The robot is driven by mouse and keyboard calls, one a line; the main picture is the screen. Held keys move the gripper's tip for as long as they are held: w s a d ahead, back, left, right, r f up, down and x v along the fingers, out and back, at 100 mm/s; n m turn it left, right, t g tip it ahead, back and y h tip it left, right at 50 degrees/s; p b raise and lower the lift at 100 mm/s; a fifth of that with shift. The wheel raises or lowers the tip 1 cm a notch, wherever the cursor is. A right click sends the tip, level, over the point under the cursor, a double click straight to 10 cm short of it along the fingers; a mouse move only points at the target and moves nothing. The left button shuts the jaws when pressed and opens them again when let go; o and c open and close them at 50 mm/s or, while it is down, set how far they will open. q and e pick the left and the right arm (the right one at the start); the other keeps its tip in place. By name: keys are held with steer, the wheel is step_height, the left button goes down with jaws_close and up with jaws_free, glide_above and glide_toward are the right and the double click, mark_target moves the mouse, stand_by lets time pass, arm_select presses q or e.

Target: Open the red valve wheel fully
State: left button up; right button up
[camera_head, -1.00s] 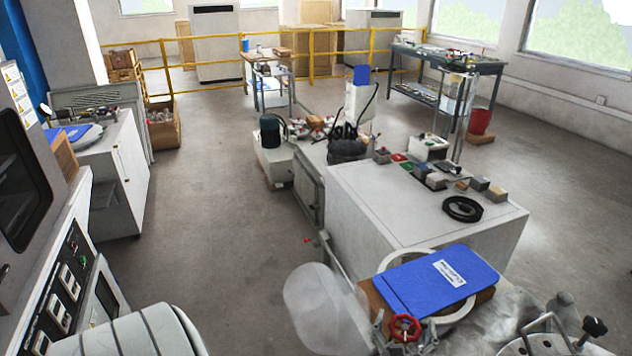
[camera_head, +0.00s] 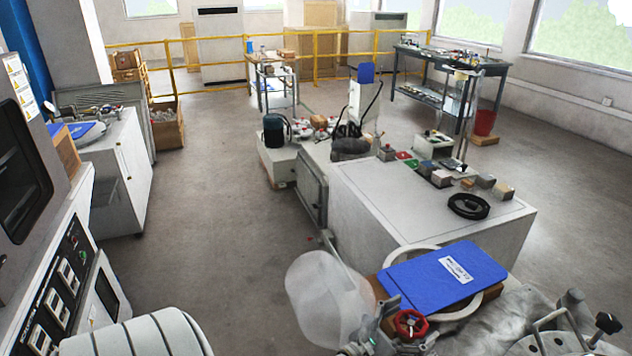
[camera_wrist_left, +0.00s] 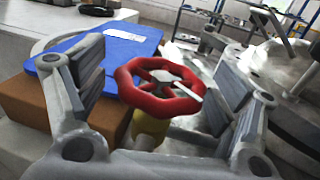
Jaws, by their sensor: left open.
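The red valve wheel (camera_head: 411,324) is at the bottom of the head view, in front of the blue folder (camera_head: 444,278). My left gripper (camera_head: 400,322) is open at the wheel. In the left wrist view its two grey pads (camera_wrist_left: 156,86) stand on either side of the wheel, with visible gaps to it. Whether a pad touches the rim behind is hidden. My right gripper is not in view.
The blue folder lies on a brown block (camera_wrist_left: 40,105) behind the wheel. A round metal lid with a black knob (camera_head: 608,323) is at the lower right. A white cabinet (camera_head: 430,210) with a black cable coil (camera_head: 469,206) stands behind. Open floor (camera_head: 225,200) lies to the left.

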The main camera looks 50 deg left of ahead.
arm_select(q)
steer(key=s+a+b, duration=0.1)
steer(key=s+b, duration=0.2)
steer(key=s, duration=0.8)
steer(key=s+a+f+n+g+y, duration=0.1)
steer(key=a+f+n+g, duration=0.1)
steer(key=f+n, duration=0.3)
steer(key=s+a+f+n+g+y+p, duration=0.1)
steer(key=a+f+n, duration=0.4)
steer(key=f, duration=0.7)
steer(key=s+a+f+n+g+y+p, duration=0.1)
steer(key=s+a+f+n+g+y, duration=0.2)
steer(key=f, duration=0.6)
steer(key=shift+s+a+f+n+g, duration=0.2)
steer(key=shift+a+f+n+g, duration=0.15)
steer(key=shift+n+g, duration=0.5)
